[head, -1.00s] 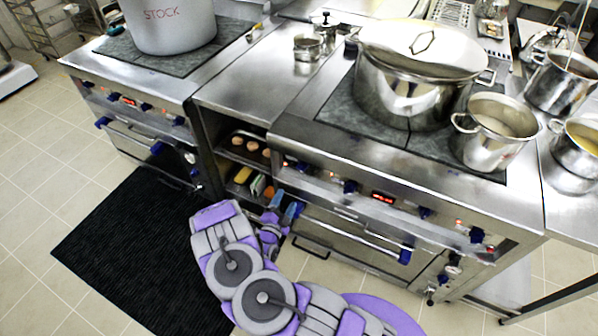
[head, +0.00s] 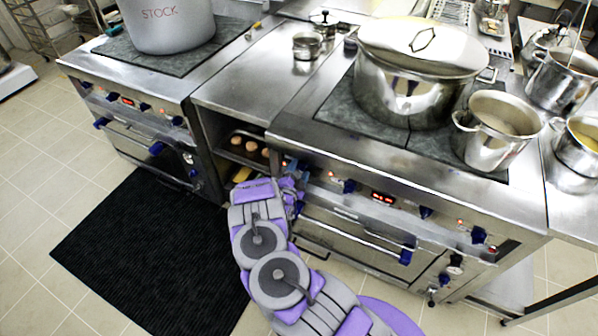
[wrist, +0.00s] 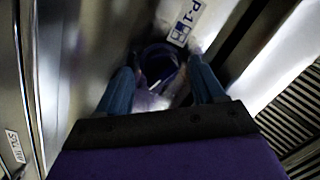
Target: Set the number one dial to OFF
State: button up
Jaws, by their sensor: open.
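A dark blue dial (wrist: 160,62) sits between my finger tips in the wrist view, beside a white label reading P-1 (wrist: 183,22). My gripper (wrist: 162,82) is open, with one blue finger on each side of the dial. I cannot tell whether the fingers touch it. In the head view my gripper (head: 296,168) is at the left end of the right stove's front panel (head: 400,190) and hides the dial there. The dial's setting is not readable.
More blue dials (head: 349,186) run rightward along the panel, around a red display (head: 383,197). An oven handle (head: 350,235) juts out below. An open shelf with eggs (head: 250,146) is left of my gripper. A large lidded pot (head: 415,90) stands on the stove.

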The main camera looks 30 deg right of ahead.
jog(key=c, duration=1)
jog(key=shift+c, duration=0.2)
jog(key=shift+n, duration=0.3)
jog(key=n+p, duration=0.2)
jog(key=n, duration=0.3)
jog(key=shift+r+g, duration=0.15)
jog(key=shift+g, duration=0.25)
jog(key=n+p, duration=0.1)
jog(key=n, duration=0.4)
jog(key=shift+w+a+g, duration=0.1)
jog(key=shift+g, duration=0.3)
jog(key=n, duration=0.5)
jog(key=shift+w+a+g+p, duration=0.1)
jog(key=shift+g+p, duration=0.2)
jog(key=shift+g, duration=0.1)
jog(key=n, duration=0.4)
jog(key=shift+w+a+g+h+b, duration=0.1)
jog(key=shift+w+g+h+b, duration=0.05)
jog(key=shift+g+h+b, duration=0.2)
jog(key=shift+n, duration=0.4)
